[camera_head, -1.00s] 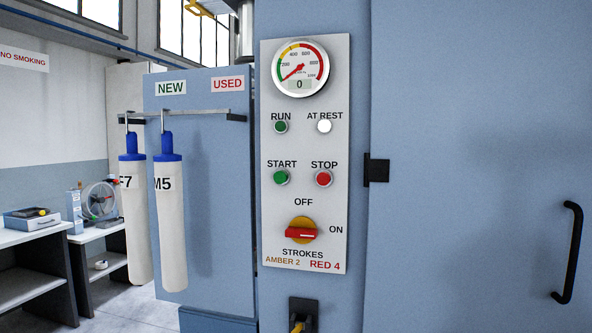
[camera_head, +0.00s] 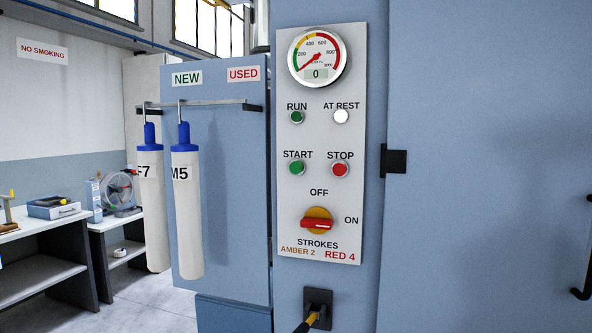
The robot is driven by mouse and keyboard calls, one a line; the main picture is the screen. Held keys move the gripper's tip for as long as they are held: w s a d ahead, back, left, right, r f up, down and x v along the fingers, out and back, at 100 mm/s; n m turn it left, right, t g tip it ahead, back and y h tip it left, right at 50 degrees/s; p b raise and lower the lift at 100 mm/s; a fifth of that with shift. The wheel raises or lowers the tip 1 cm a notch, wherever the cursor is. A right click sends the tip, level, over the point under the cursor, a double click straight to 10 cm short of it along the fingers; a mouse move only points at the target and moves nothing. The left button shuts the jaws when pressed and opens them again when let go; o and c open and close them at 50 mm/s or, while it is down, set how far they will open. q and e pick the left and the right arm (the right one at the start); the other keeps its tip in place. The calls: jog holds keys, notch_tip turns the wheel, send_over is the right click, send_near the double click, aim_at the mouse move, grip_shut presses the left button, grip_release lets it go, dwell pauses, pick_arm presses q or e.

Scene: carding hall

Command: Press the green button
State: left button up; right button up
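The green START button (camera_head: 297,168) is on a pale grey control panel (camera_head: 348,235), left of the red STOP button (camera_head: 340,169). A green RUN lamp (camera_head: 297,117) sits above it, looking dark. The white AT REST lamp (camera_head: 341,116) looks bright. The gauge (camera_head: 317,57) at the top reads 0 with its needle at the low end. A red and yellow rotary switch (camera_head: 317,222) is below the buttons, its red handle lying towards ON. Neither of my grippers shows in the view.
Two white filter sleeves (camera_head: 187,215) with blue tops hang from a rail (camera_head: 205,105) on the left. A black door handle (camera_head: 584,285) is at the right edge. Benches stand at the far left.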

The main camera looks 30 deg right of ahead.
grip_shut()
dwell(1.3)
